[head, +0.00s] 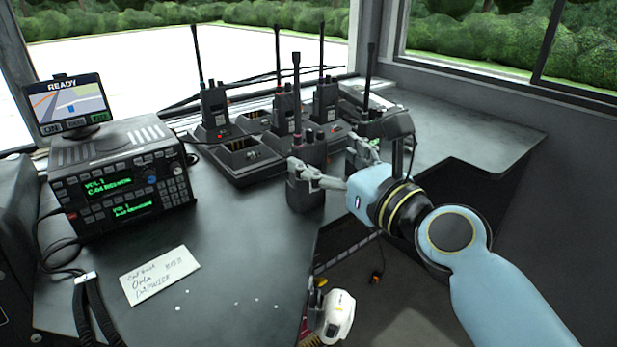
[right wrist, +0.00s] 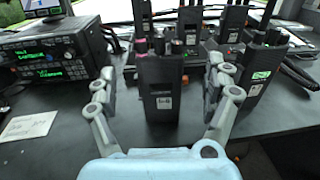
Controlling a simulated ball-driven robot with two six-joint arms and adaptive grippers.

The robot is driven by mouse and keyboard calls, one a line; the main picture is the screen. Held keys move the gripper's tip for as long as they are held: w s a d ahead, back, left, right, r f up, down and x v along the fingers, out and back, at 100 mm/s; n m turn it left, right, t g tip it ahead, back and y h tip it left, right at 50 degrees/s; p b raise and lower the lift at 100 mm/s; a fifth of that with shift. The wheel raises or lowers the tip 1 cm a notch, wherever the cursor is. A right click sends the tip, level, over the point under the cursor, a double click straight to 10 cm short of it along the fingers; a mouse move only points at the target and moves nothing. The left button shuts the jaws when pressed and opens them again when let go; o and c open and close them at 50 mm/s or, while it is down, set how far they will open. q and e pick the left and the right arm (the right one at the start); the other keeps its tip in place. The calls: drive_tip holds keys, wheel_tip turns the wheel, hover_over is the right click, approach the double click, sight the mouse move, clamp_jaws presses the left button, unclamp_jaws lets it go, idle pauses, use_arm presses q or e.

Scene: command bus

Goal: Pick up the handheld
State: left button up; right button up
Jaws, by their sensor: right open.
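The handheld, a black two-way radio (head: 306,198), stands upright on the dark desk in front of the chargers. In the right wrist view its body (right wrist: 161,90) stands between the two fingers of my right gripper (right wrist: 163,75). The gripper is open, with one finger on either side of the radio. Gaps show between the radio and both fingers, so it does not look gripped. In the head view the right gripper (head: 331,166) reaches in from the right, and one grey finger covers part of the radio. My left gripper is not in view.
Several more radios with tall antennas stand behind in a charger (head: 245,165). Another radio (right wrist: 262,72) stands close to the right finger. A console with a screen (head: 118,178) and a paper note (head: 160,275) are at left. The desk edge and an opening lie in front.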

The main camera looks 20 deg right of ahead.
sight(313, 156)
drive_tip(key=w, duration=0.1)
drive_tip(key=w+f+b, duration=0.1)
drive_tip(key=w, duration=0.1)
drive_tip(key=w+a, duration=0.1)
drive_tip(key=shift+w+a+f, duration=0.1)
drive_tip(key=shift+w+f, duration=0.05)
drive_tip(key=shift+f, duration=0.05)
drive_tip(key=shift+w+a, duration=0.15)
drive_tip(key=shift+w, duration=0.35)
drive_tip(key=shift+r, duration=0.1)
drive_tip(key=c, duration=1.7)
drive_tip(key=shift+r, duration=0.55)
wheel_tip(313, 156, up, 4)
drive_tip(key=p, duration=0.3)
drive_tip(key=shift+f, duration=0.2)
drive_tip(key=s+d+r+p, duration=0.2)
drive_tip(key=d, duration=0.1)
drive_tip(key=s+d+r+p, duration=0.1)
drive_tip(key=s+d+r, duration=0.1)
drive_tip(key=s+d, duration=0.1)
drive_tip(key=s+d+r+p, duration=0.2)
drive_tip(key=shift+s+d+r+p, duration=0.2)
drive_tip(key=shift+s+d+p, duration=0.15)
drive_tip(key=shift+s+d, duration=0.05)
